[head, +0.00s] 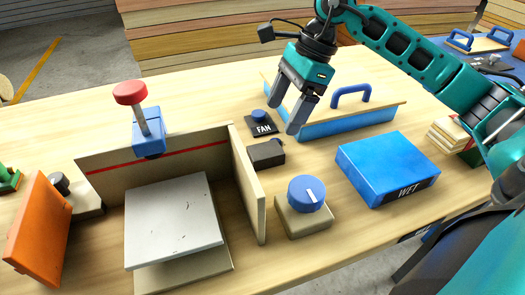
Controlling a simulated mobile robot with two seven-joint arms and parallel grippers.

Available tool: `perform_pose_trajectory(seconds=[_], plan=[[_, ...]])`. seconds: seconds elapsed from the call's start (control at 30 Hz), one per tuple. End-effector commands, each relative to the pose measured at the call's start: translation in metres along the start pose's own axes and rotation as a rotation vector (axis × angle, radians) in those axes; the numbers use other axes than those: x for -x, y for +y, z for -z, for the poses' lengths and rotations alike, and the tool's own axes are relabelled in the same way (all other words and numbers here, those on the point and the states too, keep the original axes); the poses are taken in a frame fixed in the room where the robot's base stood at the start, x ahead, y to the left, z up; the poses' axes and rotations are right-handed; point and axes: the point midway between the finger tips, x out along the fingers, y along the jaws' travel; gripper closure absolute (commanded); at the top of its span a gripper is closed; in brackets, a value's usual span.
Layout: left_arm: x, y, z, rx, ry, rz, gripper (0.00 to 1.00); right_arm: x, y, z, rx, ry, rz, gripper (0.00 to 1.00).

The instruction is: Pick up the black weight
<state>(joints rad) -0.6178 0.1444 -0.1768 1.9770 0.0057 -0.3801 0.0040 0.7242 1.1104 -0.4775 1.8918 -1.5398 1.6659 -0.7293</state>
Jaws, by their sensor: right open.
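A small black block, which looks like the black weight (265,155), lies on the wooden table just right of a thin wooden fence. My right gripper (283,115) is open and empty. It points down above and a little behind the block, apart from it, near the black FAN switch. My left gripper is not in view.
The FAN switch (262,128) with a blue knob stands behind the block. A blue dial (306,193) on a wooden base stands in front. A blue WET box (388,167) and a blue-handled lid (352,97) are to the right.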

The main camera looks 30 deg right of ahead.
Motion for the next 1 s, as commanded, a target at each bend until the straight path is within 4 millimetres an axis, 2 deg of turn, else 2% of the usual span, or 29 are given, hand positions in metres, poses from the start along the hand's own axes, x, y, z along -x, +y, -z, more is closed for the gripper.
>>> perform_pose_trajectory(seconds=[0.03, 0.1, 0.37, 0.63, 0.73, 0.97, 1.0], plan=[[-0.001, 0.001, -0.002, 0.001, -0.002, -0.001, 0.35, -0.012, 0.001, 0.000, 0.000, -0.001, -0.004, 0.17], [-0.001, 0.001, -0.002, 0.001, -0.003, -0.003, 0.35, -0.023, 0.001, 0.000, 0.001, -0.001, -0.003, 0.17], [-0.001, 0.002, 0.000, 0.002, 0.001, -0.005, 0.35, -0.044, 0.001, 0.000, 0.001, -0.002, -0.001, 0.17], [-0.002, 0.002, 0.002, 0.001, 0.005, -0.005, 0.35, -0.083, 0.003, 0.000, 0.000, -0.002, -0.002, 0.17], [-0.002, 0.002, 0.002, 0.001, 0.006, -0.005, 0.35, -0.089, 0.002, 0.000, 0.000, -0.002, 0.001, 0.17], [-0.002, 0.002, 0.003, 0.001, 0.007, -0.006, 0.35, -0.090, 0.002, 0.000, 0.000, -0.001, 0.002, 0.17], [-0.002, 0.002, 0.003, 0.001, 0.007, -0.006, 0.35, -0.090, 0.002, 0.000, 0.000, -0.001, 0.002, 0.21]])
